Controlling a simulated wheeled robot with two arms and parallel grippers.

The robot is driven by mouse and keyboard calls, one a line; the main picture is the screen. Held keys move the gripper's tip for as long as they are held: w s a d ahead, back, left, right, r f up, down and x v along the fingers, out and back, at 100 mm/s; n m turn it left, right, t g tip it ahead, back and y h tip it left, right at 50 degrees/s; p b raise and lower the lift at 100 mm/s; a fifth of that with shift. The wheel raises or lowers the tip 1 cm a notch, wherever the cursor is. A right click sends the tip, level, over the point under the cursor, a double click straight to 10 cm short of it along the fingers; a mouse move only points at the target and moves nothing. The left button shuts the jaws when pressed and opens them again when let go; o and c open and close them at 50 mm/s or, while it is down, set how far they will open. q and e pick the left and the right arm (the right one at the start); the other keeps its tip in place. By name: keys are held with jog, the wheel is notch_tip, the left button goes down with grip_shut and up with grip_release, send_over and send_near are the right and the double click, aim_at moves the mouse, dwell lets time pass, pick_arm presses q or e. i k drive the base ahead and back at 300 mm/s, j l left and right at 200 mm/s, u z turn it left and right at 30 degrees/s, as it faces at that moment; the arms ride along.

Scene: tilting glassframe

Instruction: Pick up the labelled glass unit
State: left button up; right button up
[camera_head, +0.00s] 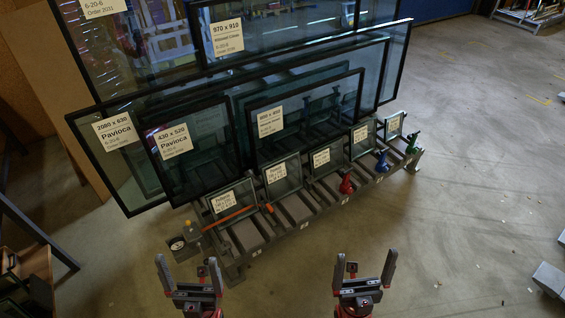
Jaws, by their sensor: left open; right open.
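Several labelled glass units stand on a grey slotted rack (294,208). A front row of small panes starts with the pane at the left (244,192) and ends with the pane at the right (394,125). Taller dark-framed units stand behind, including one labelled 430 x 520 (205,165) and another mid-sized unit (335,97). I cannot tell which unit the task means. My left gripper (188,270) is open and empty, in front of the rack's left end. My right gripper (365,268) is open and empty, in front of the rack and apart from it.
An orange bar (230,217) lies across the front of the leftmost small pane. Red (347,184), blue (382,160) and green (412,142) tools sit along the rack's front. Wooden boards stand at the left. The concrete floor (470,200) at the right is mostly clear.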

aim_at(281, 178)
jog(key=u, duration=2.35)
jog(key=z, duration=2.35)
jog(key=i+l+u, duration=0.6)
jog(key=l, duration=0.35)
jog(key=i+l+u, duration=0.4)
jog(key=l, duration=0.45)
jog(key=i, duration=0.4)
